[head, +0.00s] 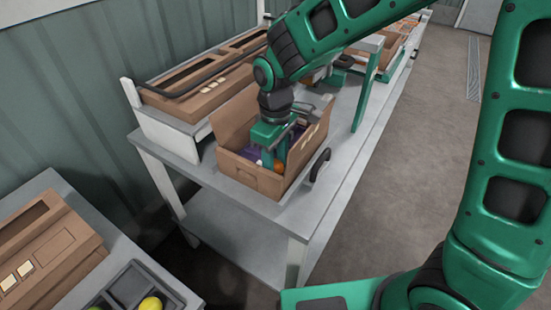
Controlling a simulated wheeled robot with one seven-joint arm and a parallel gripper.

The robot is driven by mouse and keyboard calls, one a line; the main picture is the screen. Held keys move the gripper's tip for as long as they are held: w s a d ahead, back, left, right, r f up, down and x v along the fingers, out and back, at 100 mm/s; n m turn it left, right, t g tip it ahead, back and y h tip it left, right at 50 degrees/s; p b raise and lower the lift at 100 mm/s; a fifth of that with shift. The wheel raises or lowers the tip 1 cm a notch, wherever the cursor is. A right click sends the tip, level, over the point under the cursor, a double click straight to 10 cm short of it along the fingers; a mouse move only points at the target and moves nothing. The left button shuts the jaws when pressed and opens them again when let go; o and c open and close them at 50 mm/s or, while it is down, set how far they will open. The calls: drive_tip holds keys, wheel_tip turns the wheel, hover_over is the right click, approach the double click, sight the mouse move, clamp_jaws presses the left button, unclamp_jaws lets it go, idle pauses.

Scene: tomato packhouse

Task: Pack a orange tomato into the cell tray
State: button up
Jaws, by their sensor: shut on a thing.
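My green gripper (270,152) reaches down into an open cardboard box (256,179) on the grey bench. It is shut on an orange tomato (279,165), low inside the box. The box holds a purple insert, which looks like the cell tray (240,153); my gripper and the box wall hide most of it. A small pale round thing (258,162) shows beside the fingers. I cannot tell whether the orange tomato touches the tray.
Another brown carton (200,88) stands behind the box. A green post (368,95) rises to its right. The floor (425,150) at right is clear.

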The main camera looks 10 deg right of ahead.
drive_tip(key=shift+s+d, duration=0.15)
idle(0.8)
drive_tip(key=o, duration=0.8)
drive_tip(key=shift+c, duration=1.3)
drive_tip(key=shift+r, duration=3)
